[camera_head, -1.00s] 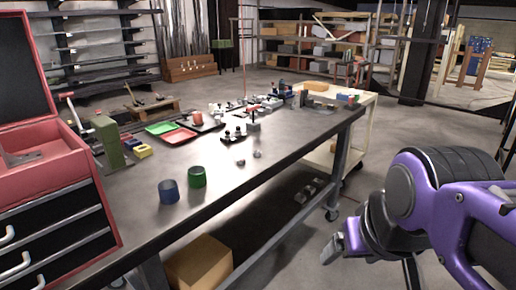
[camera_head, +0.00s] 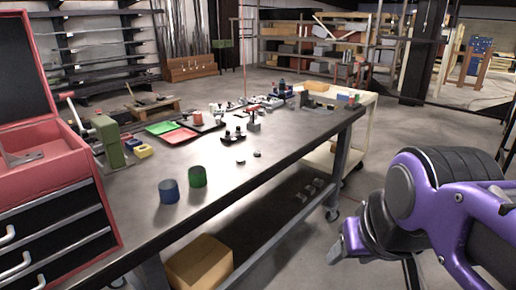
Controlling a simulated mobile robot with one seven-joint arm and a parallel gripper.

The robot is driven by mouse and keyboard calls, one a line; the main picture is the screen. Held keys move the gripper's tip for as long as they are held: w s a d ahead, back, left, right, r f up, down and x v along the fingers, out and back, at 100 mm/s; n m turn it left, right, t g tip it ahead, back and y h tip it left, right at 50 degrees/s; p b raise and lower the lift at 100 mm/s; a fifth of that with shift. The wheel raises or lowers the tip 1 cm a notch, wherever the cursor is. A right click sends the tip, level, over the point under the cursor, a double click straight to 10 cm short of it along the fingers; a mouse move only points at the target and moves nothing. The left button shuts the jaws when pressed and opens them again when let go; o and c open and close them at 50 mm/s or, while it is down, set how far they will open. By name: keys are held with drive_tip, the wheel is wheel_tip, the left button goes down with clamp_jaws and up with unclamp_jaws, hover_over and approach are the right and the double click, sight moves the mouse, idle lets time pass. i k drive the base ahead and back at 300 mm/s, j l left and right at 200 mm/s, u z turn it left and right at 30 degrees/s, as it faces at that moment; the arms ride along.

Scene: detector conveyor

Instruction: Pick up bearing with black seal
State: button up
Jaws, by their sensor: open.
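My gripper (camera_head: 343,245) is open at the lower right, beyond the bench's near long edge and well apart from both discs. Nothing shows between its fingers, though my arm hides part of it.
A blue cup (camera_head: 169,191) and a green cup (camera_head: 197,177) stand left of the discs. A green tray (camera_head: 161,128) and a red tray (camera_head: 178,136) lie farther back. A red toolbox (camera_head: 45,170) stands at left. A cream cart (camera_head: 355,130) stands behind the bench.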

sight(256, 154)
drive_tip(key=i+l+u, duration=0.1)
drive_tip(key=u, duration=0.7)
drive_tip(key=i+l+u, duration=0.3)
drive_tip(key=l+u, duration=0.25)
drive_tip(key=l, duration=0.2)
drive_tip(key=i+l, duration=0.15)
drive_tip(key=l, duration=0.25)
drive_tip(key=i+l+u, duration=0.15)
drive_tip(key=l, duration=0.25)
drive_tip(key=i+l, duration=0.1)
drive_tip(key=l, duration=0.25)
drive_tip(key=i+l+u, duration=0.15)
drive_tip(key=l, duration=0.3)
drive_tip(key=k+l, duration=0.5)
drive_tip(key=l, duration=0.2)
drive_tip(key=i+j, duration=0.1)
drive_tip(key=i, duration=0.2)
drive_tip(key=i+j, duration=0.1)
drive_tip(key=i, duration=0.2)
